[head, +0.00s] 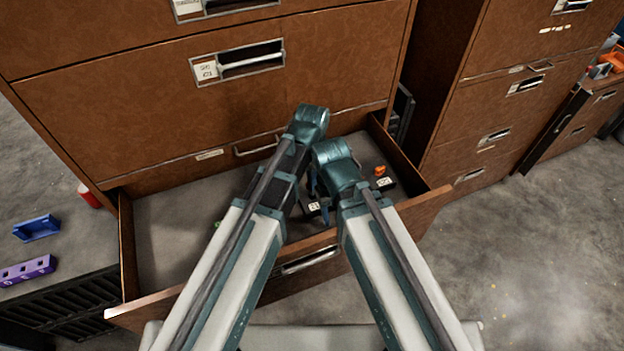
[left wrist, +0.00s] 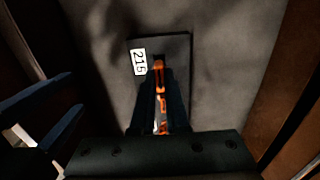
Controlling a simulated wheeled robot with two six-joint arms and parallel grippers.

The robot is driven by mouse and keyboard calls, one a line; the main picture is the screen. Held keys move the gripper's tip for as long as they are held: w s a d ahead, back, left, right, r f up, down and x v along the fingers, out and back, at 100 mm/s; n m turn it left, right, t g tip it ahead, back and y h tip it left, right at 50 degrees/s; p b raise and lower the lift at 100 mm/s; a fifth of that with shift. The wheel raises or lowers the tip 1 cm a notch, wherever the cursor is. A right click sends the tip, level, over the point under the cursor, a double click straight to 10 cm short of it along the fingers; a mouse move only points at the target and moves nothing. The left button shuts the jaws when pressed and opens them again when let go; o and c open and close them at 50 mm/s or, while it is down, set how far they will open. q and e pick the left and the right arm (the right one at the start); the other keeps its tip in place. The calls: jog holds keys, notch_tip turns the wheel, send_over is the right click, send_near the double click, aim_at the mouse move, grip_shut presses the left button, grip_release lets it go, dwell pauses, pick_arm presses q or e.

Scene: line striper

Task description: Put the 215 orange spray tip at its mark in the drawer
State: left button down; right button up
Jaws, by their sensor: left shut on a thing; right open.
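The 215 orange spray tip (left wrist: 161,98) is between the fingers of my left gripper (left wrist: 160,88), which is shut on it. The tip is over a dark square pad (left wrist: 178,48) with a white 215 label (left wrist: 139,62). I cannot tell whether the tip touches the pad. In the head view my left wrist (head: 309,122) is over the open drawer (head: 165,235), its fingers hidden. My right gripper (head: 318,186) is open and empty, low in the drawer, beside a small labelled block (head: 314,207). Its blue fingers show at the left of the left wrist view (left wrist: 45,120).
Another orange piece (head: 380,170) is at the drawer's right, by a white label (head: 384,182) too small to read. The drawer's left part is mostly bare. A blue tray (head: 36,228) and a purple holder (head: 27,270) are outside, left. Cabinet fronts rise behind.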

pick_arm(q)
jog(key=shift+f+b, duration=2.05)
pick_arm(e)
jog(key=shift+f, duration=2.1)
pick_arm(q)
jog(key=c, duration=0.5)
grip_release()
notch_tip(320, 180, up, 7)
jog(key=p, duration=0.7)
jog(key=shift+r, duration=0.1)
pick_arm(e)
notch_tip(320, 180, up, 7)
